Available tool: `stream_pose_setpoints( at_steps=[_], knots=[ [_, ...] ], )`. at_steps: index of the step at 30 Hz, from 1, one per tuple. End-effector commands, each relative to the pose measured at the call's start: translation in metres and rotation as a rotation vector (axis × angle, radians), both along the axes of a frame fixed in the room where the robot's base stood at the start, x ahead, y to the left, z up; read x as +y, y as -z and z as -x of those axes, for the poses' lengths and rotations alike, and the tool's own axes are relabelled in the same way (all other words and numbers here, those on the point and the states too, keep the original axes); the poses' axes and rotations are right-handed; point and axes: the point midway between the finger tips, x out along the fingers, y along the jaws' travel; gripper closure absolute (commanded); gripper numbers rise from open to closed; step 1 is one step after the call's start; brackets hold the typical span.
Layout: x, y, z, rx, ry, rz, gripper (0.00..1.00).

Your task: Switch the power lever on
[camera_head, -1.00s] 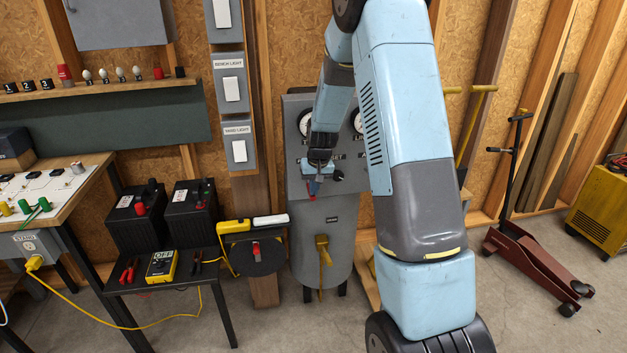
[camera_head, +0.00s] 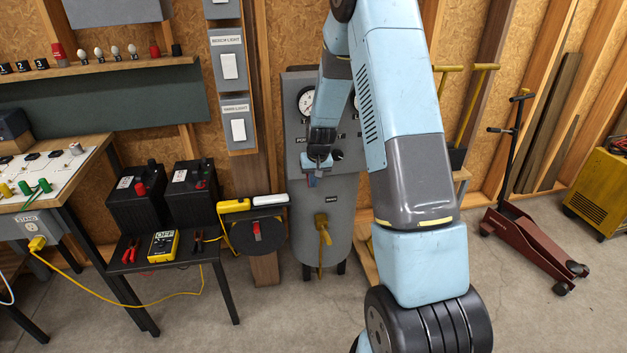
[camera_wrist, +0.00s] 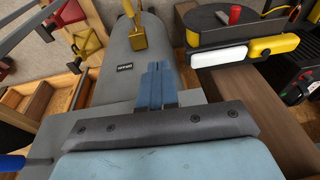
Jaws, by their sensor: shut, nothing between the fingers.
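The grey control panel (camera_head: 294,96) stands above the grey tank, with round gauges and a label beginning "PO" partly hidden by my arm. My gripper (camera_head: 318,176) is shut and empty in front of the panel's lower part. A small reddish part (camera_head: 311,180) shows beside the fingers; I cannot tell whether it is the power lever or whether the fingers touch it. In the wrist view my blue fingers (camera_wrist: 156,82) are together, with the tank below them. The lever is not clearly visible there, so its position cannot be told.
The tank (camera_head: 330,235) has a yellow valve (camera_head: 322,225). A black disc with a red handle (camera_head: 257,230) stands to its left, near two black batteries (camera_head: 190,200) on a small table. A red floor jack (camera_head: 520,240) is at the right. My arm hides the panel's right side.

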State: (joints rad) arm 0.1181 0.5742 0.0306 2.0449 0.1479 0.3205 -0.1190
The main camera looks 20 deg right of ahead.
Motion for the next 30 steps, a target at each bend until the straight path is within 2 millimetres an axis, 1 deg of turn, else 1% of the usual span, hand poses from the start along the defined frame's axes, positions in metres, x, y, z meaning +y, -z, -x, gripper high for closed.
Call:
stream_pose_setpoints(
  at_steps=[1, 14, 17, 23, 30],
  knots=[
    [0.0, 0.003, 0.001, 0.003, 0.001, -0.001, 1.0],
    [-0.001, 0.002, 0.002, 0.005, 0.001, 0.0, 1.0],
    [-0.001, -0.005, 0.006, 0.004, 0.001, -0.001, 1.0],
    [-0.004, -0.03, 0.018, -0.003, 0.0, 0.0, 1.0],
    [-0.003, -0.05, 0.054, -0.002, 0.0, 0.0, 1.0]
  ],
)
